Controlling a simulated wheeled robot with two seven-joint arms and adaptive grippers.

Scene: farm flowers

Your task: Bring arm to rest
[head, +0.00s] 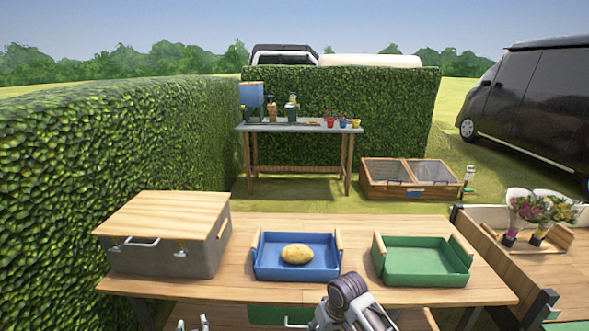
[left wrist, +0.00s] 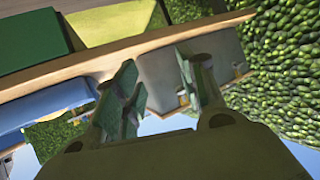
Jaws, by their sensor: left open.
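My left gripper (head: 193,324) shows only its fingertips at the bottom edge of the head view, in front of the table and below the grey box. In the left wrist view the same gripper (left wrist: 158,82) has its two fingers spread apart with nothing between them. That view is rolled over, with the table edge running across it and the grey box behind the fingers. A dark and silver link of my arm (head: 350,300) stands at the bottom middle of the head view. My right gripper cannot be seen.
The wooden table (head: 300,222) holds a grey box (head: 165,260) with a wooden lid, a blue tray (head: 262,271) with a potato (head: 297,254), and an empty green tray (head: 425,281). A second table with flowers (head: 535,212) stands at right. A hedge (head: 80,180) borders the left.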

